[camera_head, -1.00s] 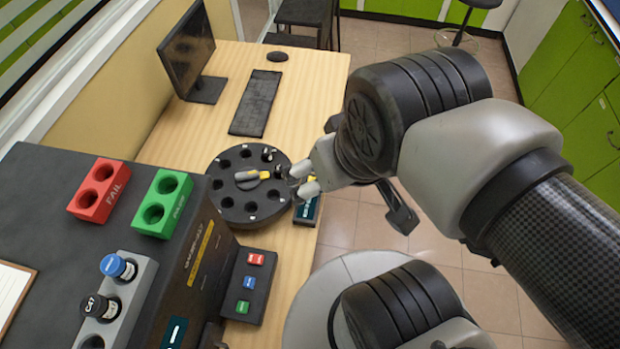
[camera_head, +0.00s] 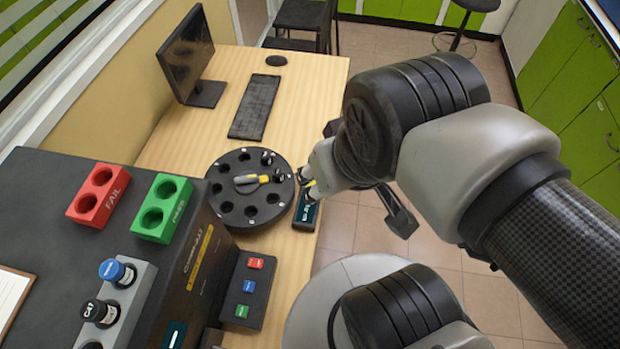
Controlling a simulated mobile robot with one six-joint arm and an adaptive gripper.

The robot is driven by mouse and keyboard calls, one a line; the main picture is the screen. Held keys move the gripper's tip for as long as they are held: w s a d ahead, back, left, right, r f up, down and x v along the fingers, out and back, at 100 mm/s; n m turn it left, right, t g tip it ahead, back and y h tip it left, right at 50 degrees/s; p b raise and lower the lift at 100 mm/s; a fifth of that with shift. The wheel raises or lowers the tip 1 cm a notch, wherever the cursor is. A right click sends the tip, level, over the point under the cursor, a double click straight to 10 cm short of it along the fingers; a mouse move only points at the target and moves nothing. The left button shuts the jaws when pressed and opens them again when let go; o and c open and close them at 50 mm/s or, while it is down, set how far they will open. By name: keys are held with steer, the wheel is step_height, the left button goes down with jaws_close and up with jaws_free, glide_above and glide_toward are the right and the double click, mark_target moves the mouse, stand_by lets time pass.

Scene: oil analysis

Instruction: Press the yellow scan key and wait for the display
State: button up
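A small dark handheld device with a lit teal display (camera_head: 306,211) lies on the wooden table, just right of the round black carousel. A bit of yellow (camera_head: 310,184) shows at its far end, beside my fingertips; this looks like the scan key, mostly hidden by my gripper. My gripper (camera_head: 305,183) points down at that far end. Its fingertips look close to or touching the device; contact cannot be made out. The fingers are small and partly hidden, so their opening is unclear. The writing on the display is too small to read.
The carousel (camera_head: 229,208) has several holes, a few dark vials and a grey-yellow pointer. Left stand a dark analyzer with red, blue and green buttons (camera_head: 249,286), a red FAIL rack (camera_head: 98,195) and a green rack (camera_head: 162,208). A keyboard (camera_head: 255,107) and monitor (camera_head: 187,55) are behind.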

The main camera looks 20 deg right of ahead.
jaws_close()
stand_by(0.3)
stand_by(1.2)
